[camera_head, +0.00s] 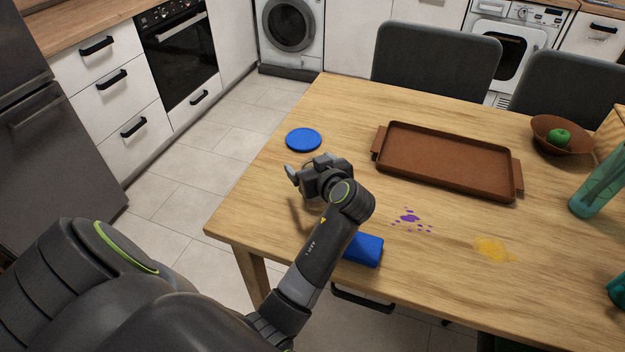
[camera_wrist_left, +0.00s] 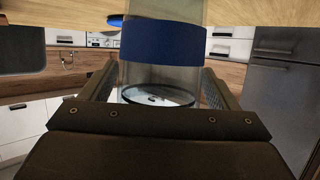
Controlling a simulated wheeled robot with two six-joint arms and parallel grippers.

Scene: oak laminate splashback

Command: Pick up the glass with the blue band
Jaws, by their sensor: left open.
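The glass with the blue band (camera_wrist_left: 163,42) is large in the left wrist view, a clear glass with a wide dark-blue band. It stands between the two fingers of my left gripper (camera_wrist_left: 160,72). The fingers are apart, one on each side of the glass; whether either touches it I cannot tell. In the head view my left gripper (camera_head: 311,173) is low over the near left part of the table and hides nearly all of the glass. My right gripper is not in view.
On the wooden table (camera_head: 265,205) lie a blue disc (camera_head: 304,139), a blue block (camera_head: 364,250), a brown tray (camera_head: 445,160), and purple (camera_head: 410,217) and yellow stains (camera_head: 494,249). A bowl (camera_head: 562,143) with a green apple and a teal bottle (camera_head: 596,187) stand at the right.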

